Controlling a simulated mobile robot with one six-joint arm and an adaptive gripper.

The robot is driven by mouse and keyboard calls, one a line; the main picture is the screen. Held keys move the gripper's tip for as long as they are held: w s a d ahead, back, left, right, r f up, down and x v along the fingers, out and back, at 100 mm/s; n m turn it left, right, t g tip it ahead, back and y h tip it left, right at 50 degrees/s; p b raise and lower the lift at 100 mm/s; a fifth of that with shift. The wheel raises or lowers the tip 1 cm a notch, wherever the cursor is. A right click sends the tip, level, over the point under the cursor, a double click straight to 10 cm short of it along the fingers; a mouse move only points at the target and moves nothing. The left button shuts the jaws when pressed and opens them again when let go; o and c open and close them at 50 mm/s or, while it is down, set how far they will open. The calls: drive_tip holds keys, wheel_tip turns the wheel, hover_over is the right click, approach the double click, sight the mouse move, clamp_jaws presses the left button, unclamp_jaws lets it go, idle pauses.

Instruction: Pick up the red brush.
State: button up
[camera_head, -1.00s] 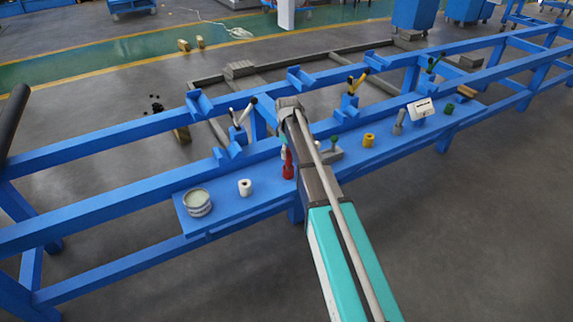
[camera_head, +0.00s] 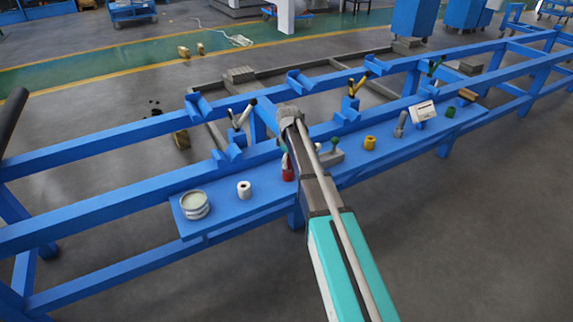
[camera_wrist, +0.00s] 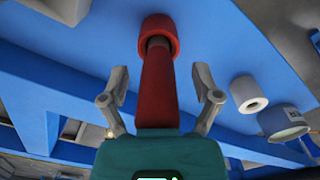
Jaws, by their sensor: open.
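The red brush (camera_wrist: 157,92) shows in the wrist view as a tapered red shaft between my fingers, with a wider red round part (camera_wrist: 159,36) above it. In the head view, the red brush (camera_head: 288,173) stands on the blue shelf (camera_head: 222,216), partly hidden by my arm. My gripper (camera_wrist: 160,92) is open, one finger on each side of the shaft. A gap shows between the shaft and each finger. In the head view, the fingertips are hidden behind my arm.
A white roll (camera_head: 244,190) and an open tin (camera_head: 195,206) stand left of the brush. A yellow roll (camera_head: 370,143) and a grey block with a green knob (camera_head: 331,156) stand to the right. Blue frame rails (camera_head: 110,193) run behind the shelf.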

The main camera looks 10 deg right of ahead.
clamp_jaws()
idle(0.4)
drive_tip(key=shift+r, duration=0.15)
wheel_tip(320, 180, up, 10)
drive_tip(key=p, duration=1)
drive_tip(key=shift+f, duration=0.2)
idle(0.5)
